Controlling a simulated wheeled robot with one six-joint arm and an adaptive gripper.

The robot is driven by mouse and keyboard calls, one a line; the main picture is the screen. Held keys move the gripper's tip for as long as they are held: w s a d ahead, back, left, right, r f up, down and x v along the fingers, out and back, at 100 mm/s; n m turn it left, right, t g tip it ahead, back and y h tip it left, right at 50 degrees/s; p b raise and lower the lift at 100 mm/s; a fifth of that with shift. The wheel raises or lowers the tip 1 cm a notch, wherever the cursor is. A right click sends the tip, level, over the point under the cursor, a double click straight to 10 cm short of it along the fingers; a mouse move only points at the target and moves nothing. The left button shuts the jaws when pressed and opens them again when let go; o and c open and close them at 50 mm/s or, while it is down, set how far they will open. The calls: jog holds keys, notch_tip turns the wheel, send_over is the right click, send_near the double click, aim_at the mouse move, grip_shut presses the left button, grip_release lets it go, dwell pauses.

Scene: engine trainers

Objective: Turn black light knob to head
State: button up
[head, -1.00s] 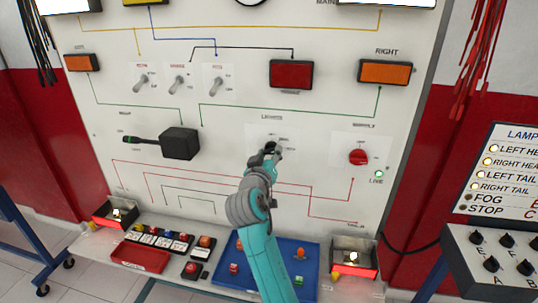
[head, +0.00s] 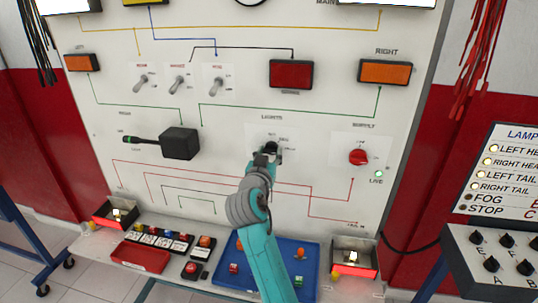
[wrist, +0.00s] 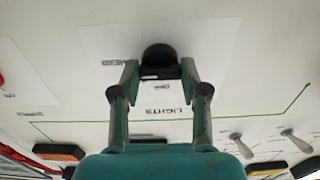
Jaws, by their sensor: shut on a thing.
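The black light knob (head: 271,146) is on the white panel under the LIGHTS label, and it also shows in the wrist view (wrist: 159,54). My gripper (head: 268,154) is at the knob, with its fingers on either side of the knob's grip in the wrist view (wrist: 160,76). It is shut on the knob. The HEAD label (wrist: 104,62) shows upside down left of the knob in the wrist view; in the head view that side is the knob's right. The knob's pointer mark is not clear, so I cannot tell its exact setting.
A red knob (head: 358,157) is to the right, above a lit green LIVE lamp (head: 379,174). A black box with a lever (head: 180,143) is to the left. Toggle switches (head: 179,83) are above. A blue tray (head: 312,258) with small parts lies on the shelf below.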

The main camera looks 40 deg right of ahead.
jog(key=shift+f, duration=0.1)
jog(key=o, duration=1.1)
jog(key=shift+o, duration=0.2)
jog(key=shift+a, duration=0.1)
jog(key=v, duration=1.2)
